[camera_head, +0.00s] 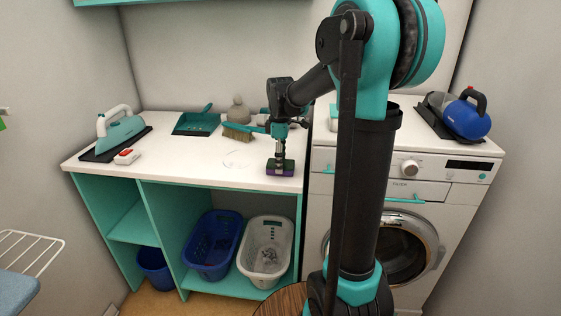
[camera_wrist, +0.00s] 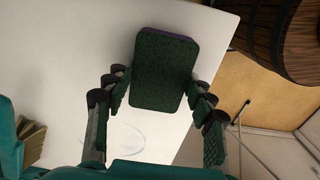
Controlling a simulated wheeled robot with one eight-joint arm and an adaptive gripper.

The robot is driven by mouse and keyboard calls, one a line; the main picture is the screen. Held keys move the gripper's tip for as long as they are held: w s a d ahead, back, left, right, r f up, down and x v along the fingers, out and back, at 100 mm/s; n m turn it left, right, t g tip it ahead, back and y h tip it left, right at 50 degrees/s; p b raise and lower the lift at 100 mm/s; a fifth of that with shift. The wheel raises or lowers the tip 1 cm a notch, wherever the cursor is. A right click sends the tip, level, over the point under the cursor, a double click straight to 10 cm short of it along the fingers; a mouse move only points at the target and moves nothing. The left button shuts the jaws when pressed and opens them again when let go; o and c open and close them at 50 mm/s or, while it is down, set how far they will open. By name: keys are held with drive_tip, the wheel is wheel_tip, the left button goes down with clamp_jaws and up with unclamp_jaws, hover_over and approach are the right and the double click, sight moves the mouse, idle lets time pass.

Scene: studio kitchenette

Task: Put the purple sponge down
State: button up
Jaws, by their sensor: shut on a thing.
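The purple sponge (camera_head: 280,168) has a dark green scouring face and a purple body. In the head view it is at the right end of the white counter (camera_head: 190,167), under my gripper (camera_head: 279,158). In the wrist view the sponge (camera_wrist: 166,70) shows its green face, with a thin purple edge at the top. My gripper (camera_wrist: 158,98) is shut on it, a finger at each side. The sponge is at or just above the counter top; I cannot tell whether it touches. The counter's edge lies close to its right.
A washing machine (camera_head: 455,195) stands to the right. Baskets (camera_head: 212,245) sit below. The counter's front middle is clear.

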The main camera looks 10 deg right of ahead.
drive_tip(key=shift+f, duration=0.1)
drive_tip(key=o, duration=1.1)
wheel_tip(320, 180, up, 12)
drive_tip(key=shift+r, duration=0.1)
